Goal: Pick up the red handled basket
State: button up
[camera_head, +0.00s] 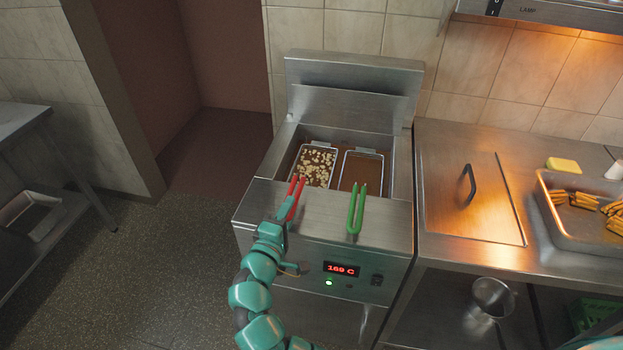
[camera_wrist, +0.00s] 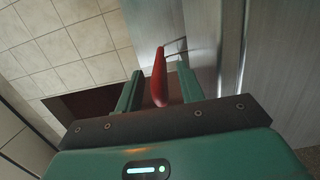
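The red handled basket (camera_head: 334,172) sits in the left well of the fryer, with pale cut pieces in it. Its red handle (camera_head: 297,186) sticks out over the fryer's front. My gripper (camera_head: 284,203) is at the front end of this handle. In the wrist view the red handle (camera_wrist: 159,78) stands between the two fingers of my gripper (camera_wrist: 159,90). The fingers are spread, with a gap visible on the left of the handle; contact on the right is unclear. The basket's body is mostly out of the wrist view.
A second basket with a green handle (camera_head: 356,208) sits in the right well, close beside. A steel counter with a lidded panel (camera_head: 471,198) and a tray (camera_head: 565,232) of fried pieces adjoins on the right. Open floor (camera_head: 150,260) lies on the left.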

jog(key=shift+x, duration=1.1)
grip_shut()
jog(key=shift+r, duration=0.1)
notch_tip(320, 180, up, 10)
jog(key=shift+f+b, duration=0.1)
jog(key=shift+b, duration=0.45)
notch_tip(320, 180, up, 15)
jog(key=p, duration=0.9)
jog(key=shift+f, duration=0.2)
